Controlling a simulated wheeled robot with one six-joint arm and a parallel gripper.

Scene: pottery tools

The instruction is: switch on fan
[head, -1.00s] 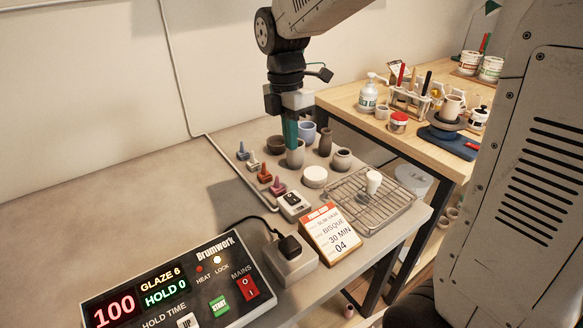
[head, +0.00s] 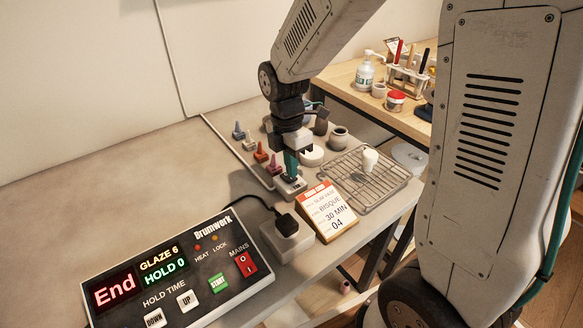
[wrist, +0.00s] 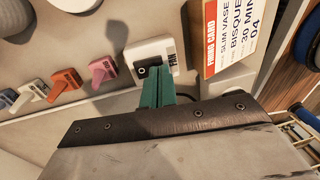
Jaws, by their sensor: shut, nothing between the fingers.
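The fan switch is a small white box with a dark rocker on the grey bench; it shows in the head view (head: 297,191). In the wrist view the fan switch (wrist: 164,48) carries the label FAN and a dark rocker with a round mark. My gripper (head: 291,174) points down over the switch, its green fingers shut with nothing between them. In the wrist view my gripper (wrist: 157,78) has its fingertips at the lower edge of the rocker. I cannot tell whether they touch it. The fingers hide part of the switch.
A firing card (head: 325,208) stands close to the right of the switch. A wire rack (head: 375,185) lies behind the card. Several coloured levers (head: 261,153) line up to the left. The controller (head: 170,268) reading End and a socket box (head: 287,240) are in front.

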